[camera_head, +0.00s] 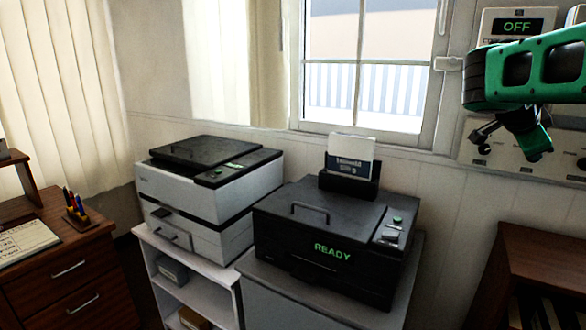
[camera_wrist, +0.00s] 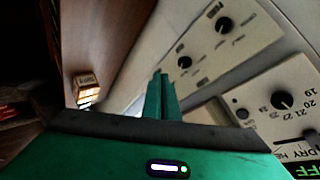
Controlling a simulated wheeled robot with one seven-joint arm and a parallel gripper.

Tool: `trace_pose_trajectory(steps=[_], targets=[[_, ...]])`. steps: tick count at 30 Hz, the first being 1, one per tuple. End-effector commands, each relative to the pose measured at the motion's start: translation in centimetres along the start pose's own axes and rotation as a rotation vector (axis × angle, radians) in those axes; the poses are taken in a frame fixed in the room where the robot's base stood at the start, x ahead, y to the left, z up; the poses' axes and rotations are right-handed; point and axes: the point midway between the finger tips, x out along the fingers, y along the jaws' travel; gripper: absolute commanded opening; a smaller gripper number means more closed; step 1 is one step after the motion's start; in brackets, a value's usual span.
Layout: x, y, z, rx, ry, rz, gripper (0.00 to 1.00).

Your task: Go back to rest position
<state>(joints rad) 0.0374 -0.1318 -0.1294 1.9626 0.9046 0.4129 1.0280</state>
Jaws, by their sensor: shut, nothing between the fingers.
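My gripper (camera_head: 527,140) hangs at the end of my green arm at the upper right of the head view, in front of a pale wall panel (camera_head: 478,165). In the wrist view my gripper (camera_wrist: 161,75) shows its two green fingers close together, with nothing between them. The panel's black knobs (camera_wrist: 223,25) show beyond the fingers in the wrist view. Part of the panel is hidden behind my arm in the head view.
A display (camera_head: 517,26) reads OFF above the panel. A black printer (camera_head: 330,235) reading READY and a white printer (camera_head: 205,195) stand on low cabinets. A brown wooden shelf (camera_head: 540,260) stands at the lower right, a wooden desk (camera_head: 75,265) at the left.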

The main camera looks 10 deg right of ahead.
Motion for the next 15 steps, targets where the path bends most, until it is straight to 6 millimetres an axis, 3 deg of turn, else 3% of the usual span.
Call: trace_pose_trajectory(steps=[1, 7, 12, 15], targets=[[0.2, 3.3, 1.1, -0.108, -0.069, 0.048, 0.0], [-0.9, 15.2, 6.4, -0.542, -0.382, 0.162, 0.0], [-4.0, 25.1, 10.5, -0.871, -0.665, 0.182, 0.0], [-6.3, 30.0, 12.4, -1.033, -0.82, 0.161, 0.0]])
